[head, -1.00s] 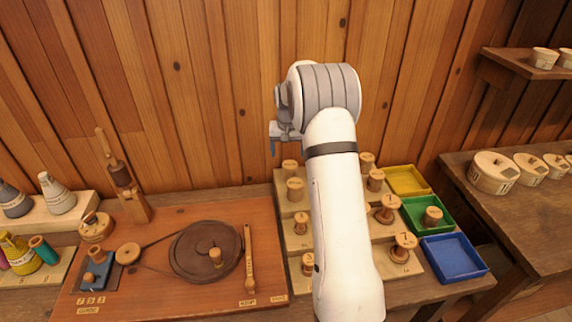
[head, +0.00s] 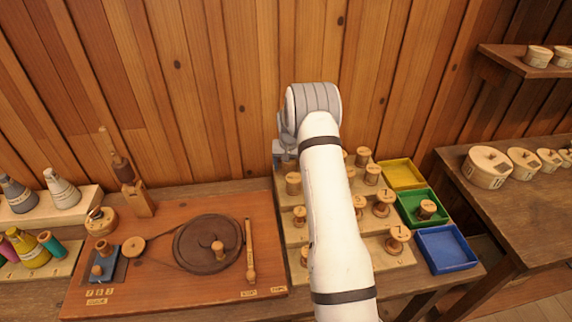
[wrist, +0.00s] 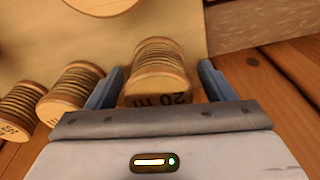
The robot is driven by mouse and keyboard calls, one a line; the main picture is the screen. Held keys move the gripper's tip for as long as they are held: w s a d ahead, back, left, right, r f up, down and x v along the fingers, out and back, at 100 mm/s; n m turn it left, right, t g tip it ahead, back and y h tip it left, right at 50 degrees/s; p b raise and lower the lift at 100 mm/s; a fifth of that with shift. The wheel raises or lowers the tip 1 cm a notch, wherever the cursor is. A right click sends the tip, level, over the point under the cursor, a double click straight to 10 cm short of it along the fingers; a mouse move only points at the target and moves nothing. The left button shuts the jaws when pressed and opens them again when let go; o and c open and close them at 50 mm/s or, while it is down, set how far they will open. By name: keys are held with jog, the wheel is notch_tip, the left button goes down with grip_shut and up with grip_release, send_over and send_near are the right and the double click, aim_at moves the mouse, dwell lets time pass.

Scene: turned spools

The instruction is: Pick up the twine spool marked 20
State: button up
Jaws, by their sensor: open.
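The twine spool marked 20 (wrist: 160,62) stands in the wrist view with "20 m" readable, upside down, on its near face. My gripper (wrist: 161,74) is open, with one finger on each side of the spool and small gaps showing. In the head view my gripper (head: 284,155) is low over the back left of the stepped spool rack (head: 284,214). That view does not clearly show the marked spool; my gripper and arm cover that spot.
Two other twine spools (wrist: 71,90) (wrist: 21,108) stand close to the left finger in the wrist view. Yellow (head: 402,174), green (head: 421,221) and blue (head: 446,250) trays lie right of the rack. A plank wall (head: 230,100) rises close behind.

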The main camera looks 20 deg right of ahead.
jog(key=shift+c, duration=0.2)
jog(key=c, duration=1.1)
jog(key=shift+o, duration=0.2)
jog(key=shift+r, duration=0.15)
